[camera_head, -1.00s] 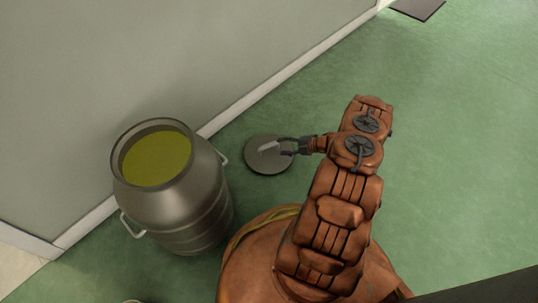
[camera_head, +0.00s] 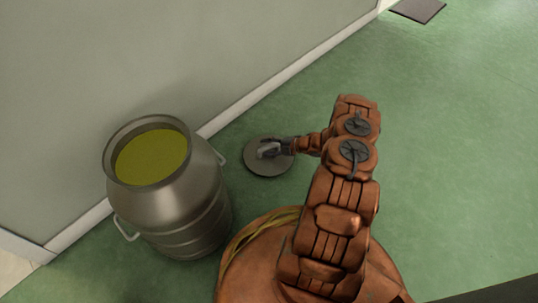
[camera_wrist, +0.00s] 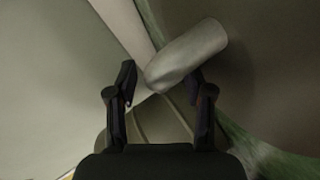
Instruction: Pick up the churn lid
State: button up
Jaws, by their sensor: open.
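The churn lid (camera_head: 255,165) is a round grey disc lying on the green floor, right of the churn, with a light metal handle (camera_head: 268,151) on top. My gripper (camera_head: 272,148) is over the lid at its handle. In the wrist view the open fingers (camera_wrist: 160,85) stand on either side of the handle's near end (camera_wrist: 187,55); the handle slants up to the right. I cannot tell whether a finger touches it.
An open metal churn (camera_head: 185,210) full of yellow-green liquid stands left of the lid, with side handles. A grey wall (camera_head: 200,50) with a white skirting board runs behind both. The green floor (camera_head: 450,160) to the right is clear. A dark mat (camera_head: 417,10) lies far off.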

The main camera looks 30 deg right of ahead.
grip_shut()
dwell(0.6)
